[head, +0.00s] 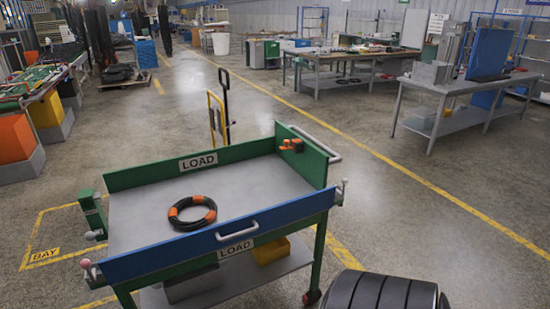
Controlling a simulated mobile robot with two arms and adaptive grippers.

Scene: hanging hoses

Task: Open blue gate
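The blue gate (180,251) is a long panel along the near side of a green-framed cart. It stands upright, closing that side of the grey deck (245,180). A white handle (237,231) sits at its middle. A small pink-knobbed fitting (87,265) is at its left end and a pale-knobbed one (342,187) at its right end. I cannot tell whether these are latched. A coiled black hose with orange bands (174,222) lies on the deck behind the gate. Neither of my grippers is in view.
Green walls (240,152) close the cart's far and right sides. A grey bin (192,285) and a yellow bin (271,251) sit on its lower shelf. A yellow hand truck (217,118) stands behind. Workbenches (345,68) are at the back right.

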